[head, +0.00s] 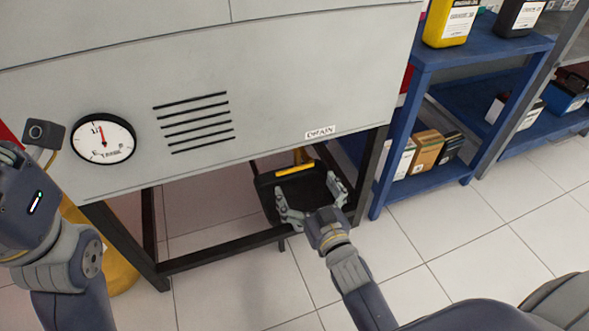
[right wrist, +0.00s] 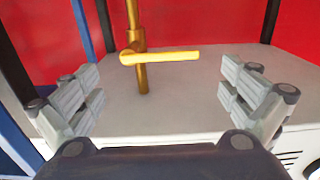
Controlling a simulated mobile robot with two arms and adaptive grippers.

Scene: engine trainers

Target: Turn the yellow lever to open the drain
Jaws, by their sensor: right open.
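The yellow lever (head: 295,170) sits under the grey cabinet, below the DRAIN label (head: 321,132). In the right wrist view the lever (right wrist: 165,57) lies sideways, joined at its left end to a brass pipe (right wrist: 141,75). My right gripper (head: 311,189) is in front of the lever in the head view, fingers spread. In the right wrist view the open gripper (right wrist: 165,93) has a finger on each side, with the lever between and beyond them, apparently untouched. My left arm shows at the left edge of the head view, but its fingers are not seen.
The grey cabinet (head: 270,85) has a dial gauge (head: 103,139) and stands on a black frame (head: 225,248). A black container (head: 300,190) is under the lever. A blue shelf (head: 395,150) with bottles and boxes stands at right. The tiled floor (head: 450,250) in front is clear.

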